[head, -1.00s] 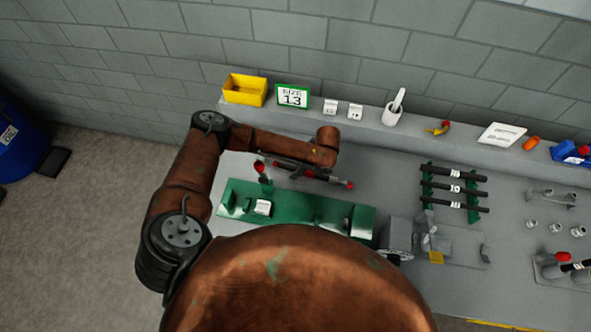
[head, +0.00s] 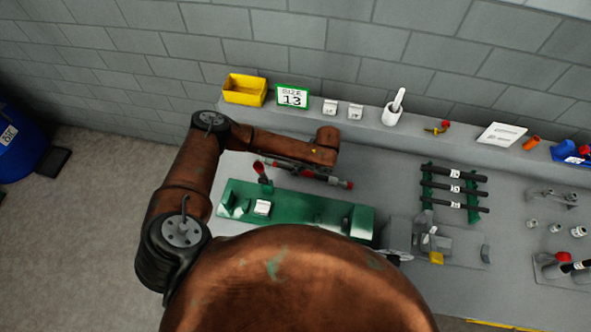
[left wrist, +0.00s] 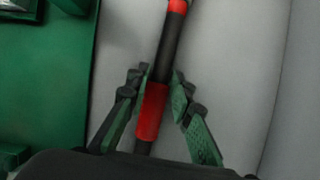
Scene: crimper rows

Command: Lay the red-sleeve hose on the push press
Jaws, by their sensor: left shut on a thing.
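The red-sleeve hose (head: 334,181) is a thin black hose with red parts, lying slantwise under my left wrist, behind the green bed. In the left wrist view the hose (left wrist: 169,42) runs up the picture, with a red sleeve (left wrist: 151,110) between the fingers. My left gripper (left wrist: 160,84) is shut on the hose at this sleeve. In the head view my arm hides most of the gripper and part of the hose. The long green machine bed (head: 295,211), apparently the push press, is in front of the hose, with a red-knobbed lever at its left end. My right gripper is not in view.
A rack (head: 427,189) with several black hoses stands to the right. A grey machine (head: 455,245) is at the bed's right end. A yellow bin (head: 245,90) and a size 13 sign (head: 292,96) stand on the back ledge.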

